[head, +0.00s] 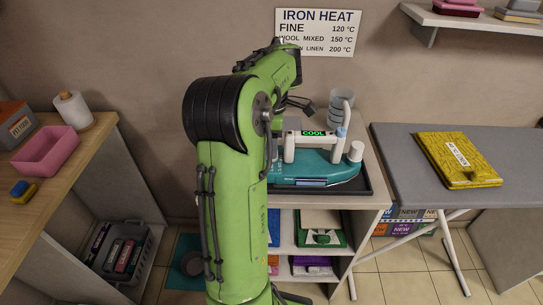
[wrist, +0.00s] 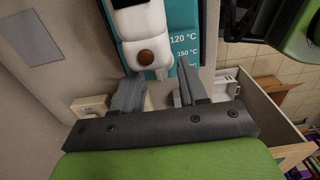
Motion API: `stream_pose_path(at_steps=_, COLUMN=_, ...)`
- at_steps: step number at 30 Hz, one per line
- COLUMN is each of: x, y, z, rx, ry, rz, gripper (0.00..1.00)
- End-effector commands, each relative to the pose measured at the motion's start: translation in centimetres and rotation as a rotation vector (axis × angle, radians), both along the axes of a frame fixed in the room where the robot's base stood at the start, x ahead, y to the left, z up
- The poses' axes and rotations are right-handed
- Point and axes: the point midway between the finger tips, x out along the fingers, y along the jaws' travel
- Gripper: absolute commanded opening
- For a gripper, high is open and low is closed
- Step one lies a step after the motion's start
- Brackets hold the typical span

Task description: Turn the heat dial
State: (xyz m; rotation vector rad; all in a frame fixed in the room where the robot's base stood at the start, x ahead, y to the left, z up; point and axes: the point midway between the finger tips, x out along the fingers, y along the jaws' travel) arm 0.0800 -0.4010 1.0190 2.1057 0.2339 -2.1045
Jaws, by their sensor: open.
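The iron (head: 318,168) has a teal body and a white handle. It sits on a black tray, with a green COOL display (head: 313,133) showing. In the wrist view a teal panel (wrist: 184,18) carries 120 °C and 150 °C marks. My arm hides part of the iron in the head view.
A wall sign (head: 318,32) lists iron heats: fine 120, wool mixed 150, linen 200 °C. A wooden counter with a pink bin (head: 47,150) is at left.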

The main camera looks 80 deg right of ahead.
Motion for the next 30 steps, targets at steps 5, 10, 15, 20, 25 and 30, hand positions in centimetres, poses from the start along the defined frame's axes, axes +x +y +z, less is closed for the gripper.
stream_pose_path(at_steps=5, x=0.01, y=0.0, z=-1.5, rx=-0.001, ry=0.0, rz=0.0, gripper=0.43)
stream_pose_path(at_steps=10, x=0.0, y=-0.01, z=-1.41, rx=-0.001, ry=0.0, rz=0.0, gripper=0.43)
stream_pose_path(at_steps=15, x=0.01, y=-0.01, z=-1.38, rx=-0.001, ry=0.0, rz=0.0, gripper=0.24)
stream_pose_path(at_steps=20, x=0.01, y=-0.01, z=-1.38, rx=-0.001, ry=0.0, rz=0.0, gripper=0.0)
stream_pose_path(at_steps=25, x=0.01, y=-0.01, z=-1.36, rx=-0.001, ry=0.0, rz=-0.001, gripper=0.0)
stream_pose_path(at_steps=30, x=0.02, y=0.02, z=-1.3, rx=0.0, ry=0.0, rz=-0.024, gripper=0.0)
